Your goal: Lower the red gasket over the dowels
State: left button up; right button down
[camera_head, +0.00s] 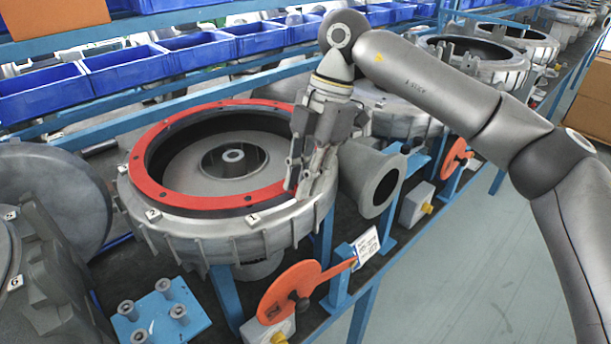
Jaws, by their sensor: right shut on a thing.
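The red gasket (205,200) is a flat ring lying level across the top of the grey blower housing (245,237), roughly in line with its round opening. A thin dark band shows beneath its front right edge; I cannot tell how much of it touches the rim. My right gripper (299,178) points down at the gasket's right side and is shut on its edge. The fingers and wrist cover that part of the ring. I cannot make out the dowels, which may be hidden under the gasket. My left gripper is not in view.
Blue bins (125,65) line a rack behind the bench. Grey castings (60,190) stand close on the left. A blue plate with several pegs (160,318) and an orange lever (290,291) are in front. More housings (475,60) run to the far right.

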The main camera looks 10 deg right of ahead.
jog(key=shift+f, duration=0.4)
dwell(0.4)
jog(key=c, duration=1.3)
grip_release()
jog(key=shift+c, duration=0.2)
jog(key=shift+r, duration=0.1)
jog(key=v, duration=1.2)
jog(key=shift+s, duration=0.1)
